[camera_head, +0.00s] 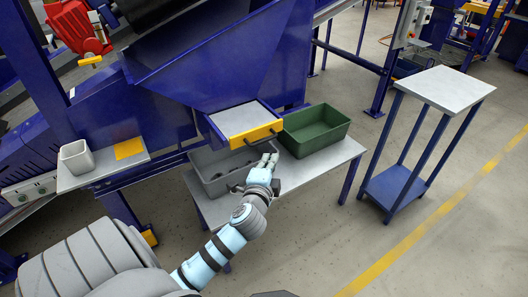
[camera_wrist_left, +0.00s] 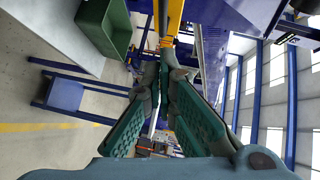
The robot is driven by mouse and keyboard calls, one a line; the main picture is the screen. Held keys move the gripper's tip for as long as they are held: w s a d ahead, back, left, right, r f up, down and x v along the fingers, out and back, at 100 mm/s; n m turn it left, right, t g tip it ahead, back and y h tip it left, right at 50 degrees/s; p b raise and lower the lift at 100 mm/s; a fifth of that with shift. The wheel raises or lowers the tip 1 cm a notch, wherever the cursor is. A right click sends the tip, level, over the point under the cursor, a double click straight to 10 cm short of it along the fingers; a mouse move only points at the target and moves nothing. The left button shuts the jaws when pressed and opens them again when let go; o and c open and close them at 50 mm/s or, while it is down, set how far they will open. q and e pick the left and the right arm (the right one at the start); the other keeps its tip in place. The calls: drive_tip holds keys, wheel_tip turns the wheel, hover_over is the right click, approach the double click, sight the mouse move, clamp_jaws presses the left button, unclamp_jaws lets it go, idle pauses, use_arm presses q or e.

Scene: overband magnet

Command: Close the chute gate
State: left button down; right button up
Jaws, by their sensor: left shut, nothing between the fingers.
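The chute gate (camera_head: 242,118) is a light grey plate with a yellow front edge and dark handle parts. It sticks out at the lower mouth of the blue chute (camera_head: 215,70). Its yellow edge also shows at the top of the left wrist view (camera_wrist_left: 175,20). My left gripper (camera_head: 269,159) is shut and empty, just in front of and below the right part of the yellow edge. In the left wrist view its green-padded fingers (camera_wrist_left: 166,60) meet near that edge; I cannot tell whether they touch it. My right gripper is not in view.
A grey bin (camera_head: 205,180) with dark pieces and a green bin (camera_head: 318,128) stand on a table under the chute. A small side table (camera_head: 440,88) stands at right.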

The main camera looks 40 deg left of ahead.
use_arm(q)
drive_tip(key=w+a+f, duration=0.1)
drive_tip(key=w+a, duration=0.2)
drive_tip(key=a, duration=0.2)
drive_tip(key=shift+w+f+b, duration=0.15)
drive_tip(key=shift+w+b, duration=0.1)
drive_tip(key=shift+b, duration=0.2)
